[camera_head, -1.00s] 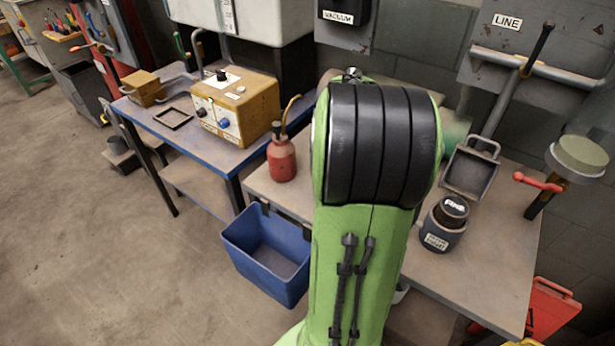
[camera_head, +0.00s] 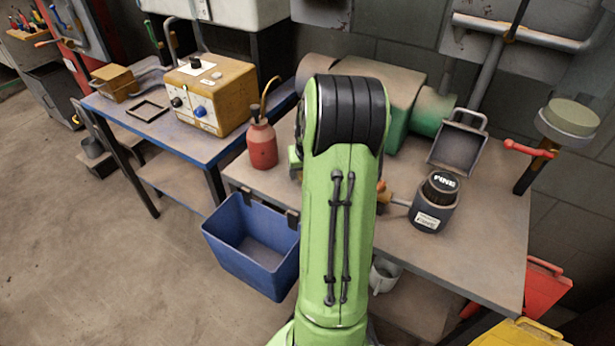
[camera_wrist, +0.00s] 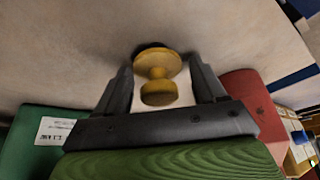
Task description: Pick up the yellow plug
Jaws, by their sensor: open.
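The yellow plug (camera_wrist: 158,65) shows in the wrist view, with a wide round disc and a smaller round knob joined by a narrow neck. It is against the beige bench surface, with a dark patch at its far edge. My gripper (camera_wrist: 163,70) is open, with one dark finger on each side of the plug. Gaps show between both fingers and the plug. In the head view my arm hides the gripper and the plug.
A red oil can (camera_head: 262,143) stands left of my arm on the bench (camera_head: 470,245). A dark labelled jar (camera_head: 433,208) and an open metal box (camera_head: 458,150) are on the right. A green machine (camera_head: 398,110) is behind. A blue bin (camera_head: 250,250) hangs at the front.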

